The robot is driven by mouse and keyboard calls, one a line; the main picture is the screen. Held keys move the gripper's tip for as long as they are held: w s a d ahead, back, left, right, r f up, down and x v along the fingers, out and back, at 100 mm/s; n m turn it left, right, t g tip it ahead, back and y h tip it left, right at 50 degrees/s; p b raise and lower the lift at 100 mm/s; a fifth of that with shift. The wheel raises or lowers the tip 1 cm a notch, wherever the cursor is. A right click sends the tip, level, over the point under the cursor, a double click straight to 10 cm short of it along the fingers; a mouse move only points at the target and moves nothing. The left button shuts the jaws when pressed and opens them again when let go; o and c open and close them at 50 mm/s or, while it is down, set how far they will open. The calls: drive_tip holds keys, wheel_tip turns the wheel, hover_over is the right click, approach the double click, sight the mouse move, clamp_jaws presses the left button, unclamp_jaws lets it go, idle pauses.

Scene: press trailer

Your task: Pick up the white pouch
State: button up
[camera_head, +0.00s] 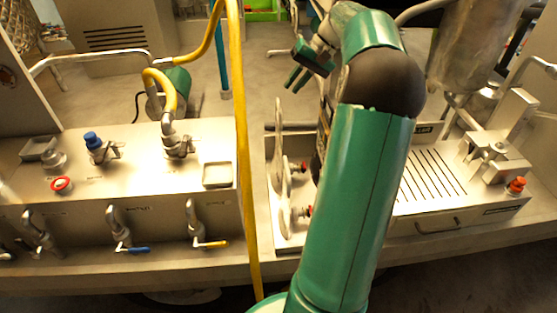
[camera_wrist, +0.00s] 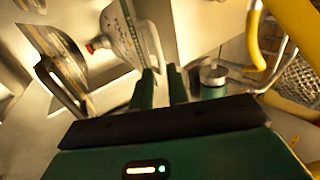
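My gripper (camera_wrist: 160,72) shows in the wrist view with its two dark green fingers apart and nothing visible between them. In the head view my gripper (camera_head: 300,68) is at the top middle, raised above the counter. A pale, rounded, flat thing with printing and a red knob, perhaps the white pouch (camera_wrist: 118,38), is just beyond and left of the fingertips in the wrist view. In the head view two pale, thin shapes with red ends stand left of my arm; the upper one (camera_head: 279,150) may be the same pouch. I cannot tell for certain.
A yellow hose (camera_head: 243,150) hangs across the front of the counter. Taps and a blue-capped valve (camera_head: 93,140) are on the left. A slotted drain tray (camera_head: 432,172) and an orange-knobbed press (camera_head: 516,186) are on the right. A metal cylinder (camera_head: 478,45) hangs upper right.

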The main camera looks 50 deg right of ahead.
drive_tip(key=x, duration=1)
drive_tip(key=shift+f, duration=0.3)
clamp_jaws()
